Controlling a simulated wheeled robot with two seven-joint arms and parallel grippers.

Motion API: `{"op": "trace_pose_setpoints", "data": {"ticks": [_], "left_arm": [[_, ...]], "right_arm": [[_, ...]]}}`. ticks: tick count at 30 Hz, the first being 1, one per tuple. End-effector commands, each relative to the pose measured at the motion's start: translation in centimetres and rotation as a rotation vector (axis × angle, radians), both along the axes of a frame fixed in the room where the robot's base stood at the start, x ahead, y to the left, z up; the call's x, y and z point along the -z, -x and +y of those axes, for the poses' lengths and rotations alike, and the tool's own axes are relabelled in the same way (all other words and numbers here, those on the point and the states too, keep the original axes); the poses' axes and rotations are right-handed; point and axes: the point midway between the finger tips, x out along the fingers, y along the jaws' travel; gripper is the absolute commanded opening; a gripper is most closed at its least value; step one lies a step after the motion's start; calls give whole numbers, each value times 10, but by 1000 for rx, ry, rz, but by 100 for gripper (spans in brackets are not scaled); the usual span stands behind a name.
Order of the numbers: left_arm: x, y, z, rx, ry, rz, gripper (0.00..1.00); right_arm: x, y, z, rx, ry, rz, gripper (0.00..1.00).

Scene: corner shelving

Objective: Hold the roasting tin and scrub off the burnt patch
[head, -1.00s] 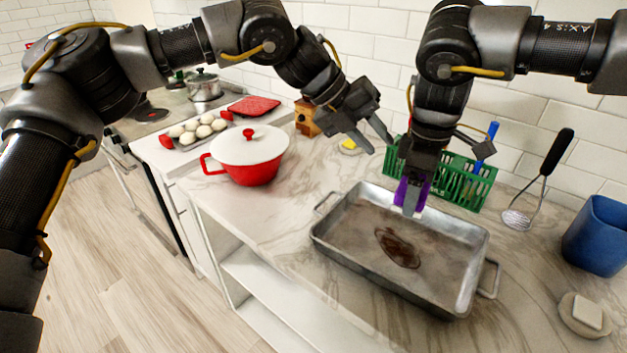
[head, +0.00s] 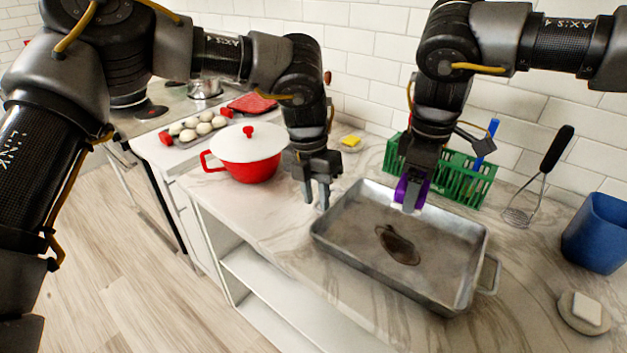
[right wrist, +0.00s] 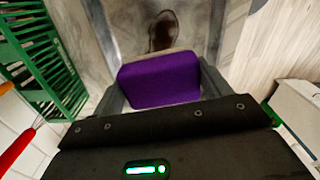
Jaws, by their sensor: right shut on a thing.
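The grey metal roasting tin (head: 345,245) lies on the marble counter, with a dark burnt patch (head: 398,246) on its floor; the patch also shows at the top of the right wrist view (right wrist: 162,32). My left gripper (head: 316,203) points down at the tin's left handle, its fingers apart; whether they straddle the handle I cannot tell. My right gripper (head: 410,205) is shut on a purple scrubbing pad (head: 424,193), over the tin's far part. The pad fills the space between the fingers in the right wrist view (right wrist: 160,80). Its contact with the tin is unclear.
A red pot with a white lid (head: 250,165) stands left of the tin. A green rack (head: 460,180) is behind it, and a yellow sponge (head: 350,142) lies farther back. A masher (head: 540,180), a blue container (head: 597,235) and a soap dish (head: 584,312) are at the right.

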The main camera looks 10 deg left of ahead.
Motion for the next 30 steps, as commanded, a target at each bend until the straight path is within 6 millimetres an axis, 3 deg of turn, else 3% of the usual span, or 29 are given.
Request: {"op": "trace_pose_setpoints", "data": {"ticks": [6,12,26,30], "left_arm": [[42,3,-5,1,-1,4,28],[68,4,-8,-1,0,2,28],[79,5,-10,-1,2,1,28],[79,5,-10,-1,1,1,11]], "right_arm": [[0,0,0,0,0,0,58],[0,0,0,0,0,0,58],[0,0,0,0,0,0,58],[0,0,0,0,0,0,58]]}}
